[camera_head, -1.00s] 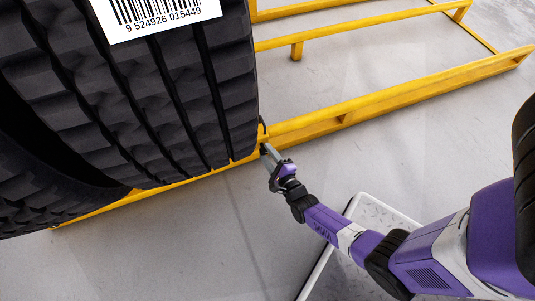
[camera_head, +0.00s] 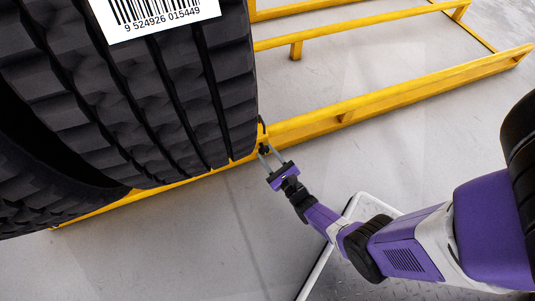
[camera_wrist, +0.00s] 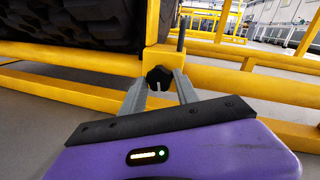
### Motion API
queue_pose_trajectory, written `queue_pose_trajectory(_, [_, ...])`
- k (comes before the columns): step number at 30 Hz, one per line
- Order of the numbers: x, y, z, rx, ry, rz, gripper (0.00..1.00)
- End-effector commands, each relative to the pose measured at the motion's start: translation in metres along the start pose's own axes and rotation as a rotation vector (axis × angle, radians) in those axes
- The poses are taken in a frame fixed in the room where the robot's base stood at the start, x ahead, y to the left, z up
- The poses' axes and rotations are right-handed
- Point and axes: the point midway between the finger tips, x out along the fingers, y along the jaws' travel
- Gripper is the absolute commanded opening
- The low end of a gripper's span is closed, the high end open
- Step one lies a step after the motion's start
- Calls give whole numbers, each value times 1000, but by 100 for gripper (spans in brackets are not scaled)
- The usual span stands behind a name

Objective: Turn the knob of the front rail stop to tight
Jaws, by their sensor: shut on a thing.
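The front rail stop shows in the wrist view as a yellow block (camera_wrist: 152,60) with a dark upright rod (camera_wrist: 181,33) beside the tire. Its black lobed knob (camera_wrist: 159,77) faces my wrist camera. My gripper (camera_wrist: 160,86) is shut on the knob, one grey finger at each side of it. In the head view my gripper (camera_head: 264,151) reaches the stop at the tire's lower right edge, and the knob is small and mostly hidden between the fingers. The large black tire (camera_head: 150,90) stands on the yellow rail (camera_head: 345,111). I cannot tell how tight the knob is.
The yellow rack's further bars (camera_head: 350,33) extend to the back right. The grey floor (camera_head: 180,250) in front of the rail is clear. In the wrist view, more yellow bars (camera_wrist: 250,80) run right of the stop.

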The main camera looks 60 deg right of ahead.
Motion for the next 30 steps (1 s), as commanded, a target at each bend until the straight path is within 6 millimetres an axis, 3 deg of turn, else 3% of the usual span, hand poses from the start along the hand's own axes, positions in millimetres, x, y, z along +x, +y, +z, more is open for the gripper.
queue_pose_trajectory(19, [-1, 2, -2, 45, -5, 3, 0])
queue_pose_trajectory(20, [-1, 2, -2, 45, -5, 3, 43])
queue_pose_trajectory(22, [-1, 2, -2, 45, -5, 2, 56])
queue_pose_trajectory(30, [0, 1, -1, 46, -8, 0, 59])
